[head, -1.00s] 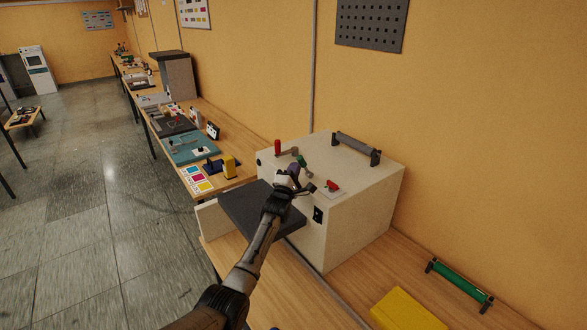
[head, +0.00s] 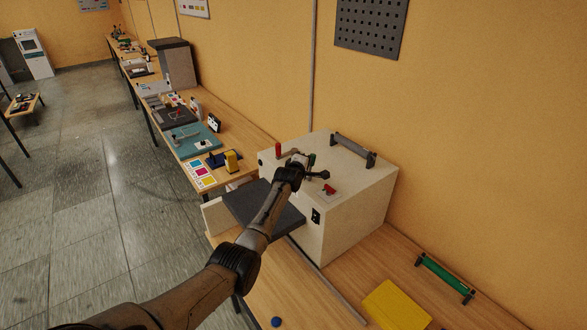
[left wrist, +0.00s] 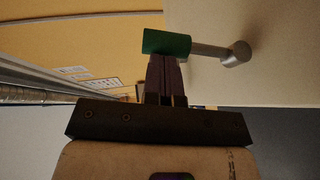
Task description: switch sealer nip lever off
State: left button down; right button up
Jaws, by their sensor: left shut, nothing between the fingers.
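The sealer (head: 350,225) is a cream box on the bench in the head view. A lever with a green grip (left wrist: 167,43) and metal shaft shows in the left wrist view; in the head view my arm hides it. My left gripper (head: 298,160) is over the sealer's top near its front edge. In the left wrist view its fingers (left wrist: 164,62) are shut together, tips right at the green grip; I cannot tell whether they touch. A red-handled lever (head: 278,149) stands upright left of the gripper. A red switch (head: 329,189) sits on the top to its right. My right gripper is not in view.
A dark tray (head: 262,207) sticks out in front of the sealer, under my arm. A dark roller bar (head: 353,149) is on the sealer's back edge. A yellow block (head: 396,306) and a green roller (head: 444,277) lie on the bench at right. Several items crowd the bench at left.

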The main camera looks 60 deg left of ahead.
pick_arm(q)
jog(key=shift+w+r+m+g+h, duration=0.15)
jog(key=shift+w+m+g+h, duration=0.2)
jog(key=shift+w+g, duration=0.55)
jog(key=shift+w+a+b, duration=0.1)
jog(key=shift+w+b, duration=0.4)
jog(key=shift+f, duration=0.35)
jog(key=shift+s+r+p, duration=0.1)
jog(key=shift+r+p, duration=0.3)
jog(key=s+a+r+p+v, duration=0.1)
jog(key=a+p+v, duration=0.1)
jog(key=v, duration=1)
jog(key=shift+s+r, duration=0.15)
jog(key=shift+r, duration=0.2)
